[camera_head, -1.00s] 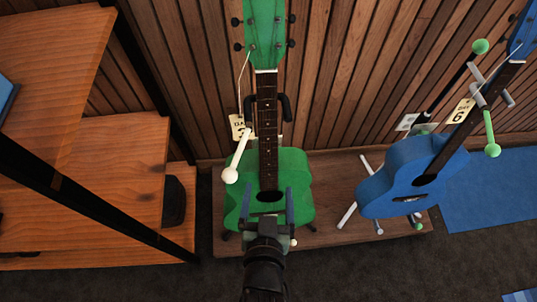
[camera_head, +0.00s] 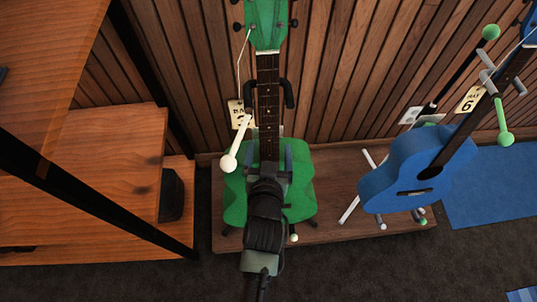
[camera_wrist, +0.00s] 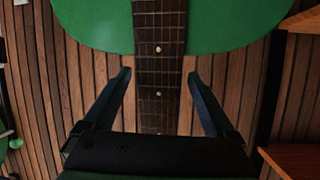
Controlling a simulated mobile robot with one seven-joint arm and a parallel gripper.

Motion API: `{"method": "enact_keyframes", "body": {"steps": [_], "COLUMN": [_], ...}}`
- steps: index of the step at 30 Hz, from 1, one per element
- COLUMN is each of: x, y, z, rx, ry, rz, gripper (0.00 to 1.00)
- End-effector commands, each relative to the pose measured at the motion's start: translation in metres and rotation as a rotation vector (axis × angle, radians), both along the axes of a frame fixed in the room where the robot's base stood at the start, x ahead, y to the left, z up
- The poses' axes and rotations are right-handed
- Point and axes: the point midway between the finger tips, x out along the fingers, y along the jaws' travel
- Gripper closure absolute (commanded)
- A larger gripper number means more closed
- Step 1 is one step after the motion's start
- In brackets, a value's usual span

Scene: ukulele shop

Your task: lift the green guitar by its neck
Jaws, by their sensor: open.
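The green guitar (camera_head: 236,190) stands upright on a stand against the slatted wall, with its headstock (camera_head: 266,25) at the top. Its dark neck (camera_head: 268,105) runs down to the body. My gripper (camera_head: 270,152) is open in front of the guitar, near where neck and body meet, and hides the middle of the body. In the wrist view the neck (camera_wrist: 160,75) passes between the two open fingers (camera_wrist: 161,82), with a gap on each side. The green body (camera_wrist: 225,22) shows at the top of that view. I cannot tell the depth between fingers and neck.
A black stand yoke (camera_head: 289,94) flanks the neck. A price tag (camera_head: 238,114) and a white-knobbed peg (camera_head: 229,163) are at its left. A blue guitar (camera_head: 400,175) leans on a stand at the right. Wooden shelves (camera_head: 110,180) with black posts are at the left.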

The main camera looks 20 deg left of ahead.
Motion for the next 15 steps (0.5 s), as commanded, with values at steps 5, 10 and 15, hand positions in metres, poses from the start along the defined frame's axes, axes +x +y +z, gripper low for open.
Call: {"method": "enact_keyframes", "body": {"steps": [5, 10, 15], "x": [0.001, 0.0008, 0.0007], "y": [0.0001, 0.0001, 0.0002], "z": [-0.0002, -0.0001, -0.0001], "rx": [0.0, 0.0, 0.0], "ry": [0.0, 0.0, 0.0], "rz": [0.0, 0.0, 0.0], "gripper": [0.09, 0.29, 0.6]}}
